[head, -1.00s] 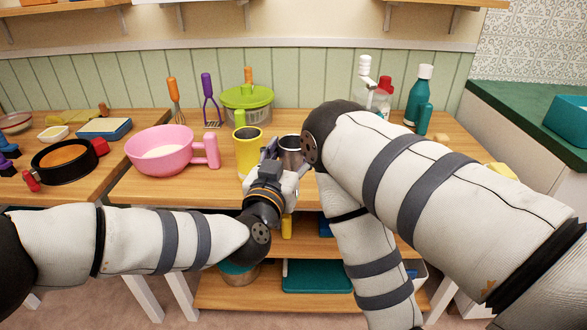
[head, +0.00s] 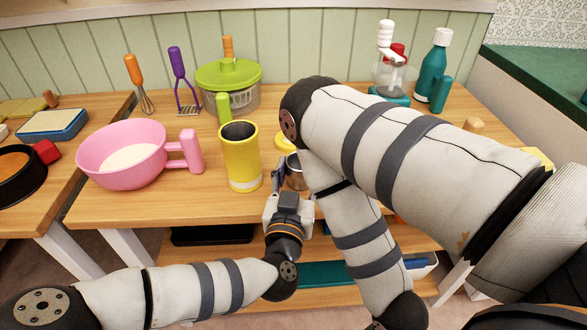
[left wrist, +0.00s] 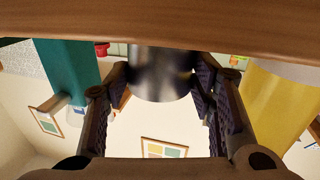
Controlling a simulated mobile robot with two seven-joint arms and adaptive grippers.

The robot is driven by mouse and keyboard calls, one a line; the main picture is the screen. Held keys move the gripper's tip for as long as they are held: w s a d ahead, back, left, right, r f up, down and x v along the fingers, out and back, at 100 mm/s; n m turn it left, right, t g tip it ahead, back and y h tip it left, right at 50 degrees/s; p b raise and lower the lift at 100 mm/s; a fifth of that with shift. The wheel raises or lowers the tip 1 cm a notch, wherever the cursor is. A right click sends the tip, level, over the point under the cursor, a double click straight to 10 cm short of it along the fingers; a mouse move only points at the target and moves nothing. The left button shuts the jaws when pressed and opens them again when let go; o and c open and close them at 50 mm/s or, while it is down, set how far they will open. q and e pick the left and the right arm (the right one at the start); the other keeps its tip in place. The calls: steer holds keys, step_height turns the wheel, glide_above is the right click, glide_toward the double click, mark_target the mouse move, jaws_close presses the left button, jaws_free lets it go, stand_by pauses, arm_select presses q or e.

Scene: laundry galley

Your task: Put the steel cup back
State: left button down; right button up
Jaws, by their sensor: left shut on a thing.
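The steel cup (head: 296,172) is a small grey metal cup at the front part of the wooden table, partly hidden by my right arm. My left gripper (head: 284,178) is shut on it. In the left wrist view the cup (left wrist: 160,75) sits between the two dark finger pads of the gripper (left wrist: 160,85), close to the wood. I cannot tell whether the cup's base touches the table. My right arm crosses in front of the table and bends down; its gripper is out of the picture.
A yellow cup (head: 240,160) stands just left of the steel cup. A pink bowl (head: 122,165) is further left, a green-lidded spinner (head: 228,90) behind. A teal bottle (head: 434,70) and a teal-based blender (head: 390,85) stand at back right. Bare table lies in front of the bowl.

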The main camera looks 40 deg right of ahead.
arm_select(q)
steer(key=shift+d, duration=0.1)
steer(key=c, duration=0.7)
jaws_free()
steer(key=shift+f, duration=0.1)
